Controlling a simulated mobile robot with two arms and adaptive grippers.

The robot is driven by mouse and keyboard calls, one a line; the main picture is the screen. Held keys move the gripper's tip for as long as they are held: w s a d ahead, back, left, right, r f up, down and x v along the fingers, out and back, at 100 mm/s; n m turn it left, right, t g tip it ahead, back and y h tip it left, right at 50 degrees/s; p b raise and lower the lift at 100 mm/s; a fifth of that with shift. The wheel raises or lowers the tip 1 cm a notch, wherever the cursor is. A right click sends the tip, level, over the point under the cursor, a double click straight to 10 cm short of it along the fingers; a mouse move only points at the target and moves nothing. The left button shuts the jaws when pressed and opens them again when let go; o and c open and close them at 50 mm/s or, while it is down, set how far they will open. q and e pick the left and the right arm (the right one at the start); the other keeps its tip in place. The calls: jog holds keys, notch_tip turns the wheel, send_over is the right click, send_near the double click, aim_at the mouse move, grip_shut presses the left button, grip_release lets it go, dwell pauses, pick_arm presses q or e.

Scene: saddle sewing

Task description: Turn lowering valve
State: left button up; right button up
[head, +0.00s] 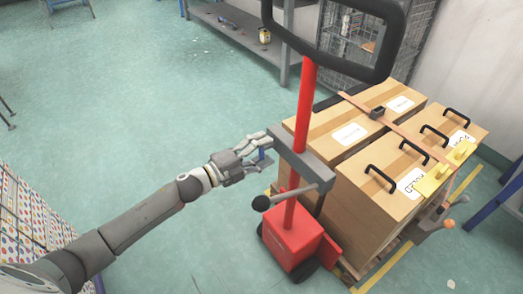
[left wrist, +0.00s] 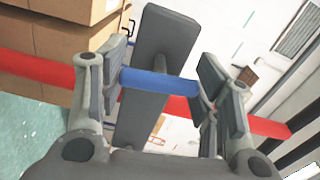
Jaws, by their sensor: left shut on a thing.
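A red pallet jack (head: 305,110) stands at the right of the head view, with a black loop handle (head: 385,45) on top. A grey block (head: 305,165) crosses its red column, and a lever with a black knob (head: 261,203) sticks out below. A small blue valve handle (head: 262,155) is at the block's left end. My left gripper (head: 262,154) is shut on it. In the left wrist view, the blue handle (left wrist: 158,82) spans between the two finger pads of that gripper (left wrist: 162,88), in front of the grey block (left wrist: 150,118). My right gripper is not in view.
Strapped cardboard boxes (head: 375,205) with black handles stand on a pallet behind the jack. A wire cage (head: 350,40) and a grey shelf (head: 240,35) are at the back. A dotted panel (head: 30,215) is at lower left. The green floor between is clear.

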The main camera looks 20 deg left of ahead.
pick_arm(q)
jog(key=shift+m, duration=0.3)
dwell(0.4)
jog(key=o, duration=1)
jog(key=shift+o, duration=0.2)
jog(key=shift+s, duration=0.1)
jog(key=v, duration=1.2)
